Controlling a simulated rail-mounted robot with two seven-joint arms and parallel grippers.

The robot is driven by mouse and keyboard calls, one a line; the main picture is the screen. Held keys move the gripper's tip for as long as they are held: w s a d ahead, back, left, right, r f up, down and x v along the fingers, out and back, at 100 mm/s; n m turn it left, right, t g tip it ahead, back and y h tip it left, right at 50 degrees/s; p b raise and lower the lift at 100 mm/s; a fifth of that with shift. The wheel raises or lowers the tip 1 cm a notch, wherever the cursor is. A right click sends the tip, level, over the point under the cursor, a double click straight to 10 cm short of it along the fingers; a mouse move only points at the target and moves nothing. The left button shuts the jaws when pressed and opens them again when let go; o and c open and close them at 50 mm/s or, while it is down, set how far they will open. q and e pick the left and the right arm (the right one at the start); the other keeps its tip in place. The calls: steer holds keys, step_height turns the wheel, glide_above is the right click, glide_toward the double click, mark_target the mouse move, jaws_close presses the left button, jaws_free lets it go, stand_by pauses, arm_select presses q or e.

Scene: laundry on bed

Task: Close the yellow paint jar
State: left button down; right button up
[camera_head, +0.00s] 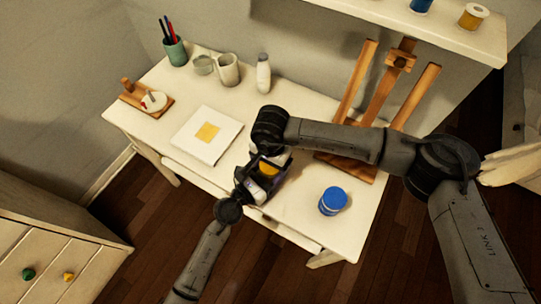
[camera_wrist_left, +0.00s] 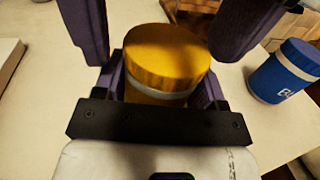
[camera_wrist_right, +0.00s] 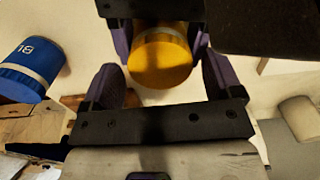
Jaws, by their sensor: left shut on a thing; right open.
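The yellow paint jar (camera_wrist_left: 150,98) is upright between the fingers of my left gripper (camera_wrist_left: 160,88), which is shut on its body. A yellow lid (camera_wrist_left: 165,55) sits on top of the jar, above a pale band. The lid also shows in the right wrist view (camera_wrist_right: 160,62). I cannot tell whether it is tight. My right gripper (camera_wrist_right: 163,85) is open, with its fingers on either side of the lid and gaps beside it. In the head view the jar (camera_head: 267,168) is partly hidden by both grippers, near the table's front edge.
A blue paint jar (camera_head: 333,201) stands to the right on the white table (camera_head: 300,205). A wooden easel (camera_head: 376,90) stands behind my right arm. A canvas with a yellow square (camera_head: 207,134) lies to the left. A white bottle (camera_head: 263,73) and mugs (camera_head: 228,69) stand at the back.

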steer(key=shift+f, duration=0.15)
steer(key=shift+c, duration=0.5)
steer(key=c, duration=0.8)
steer(key=o, duration=1)
steer(key=shift+o, duration=0.2)
step_height(320, 180, up, 12)
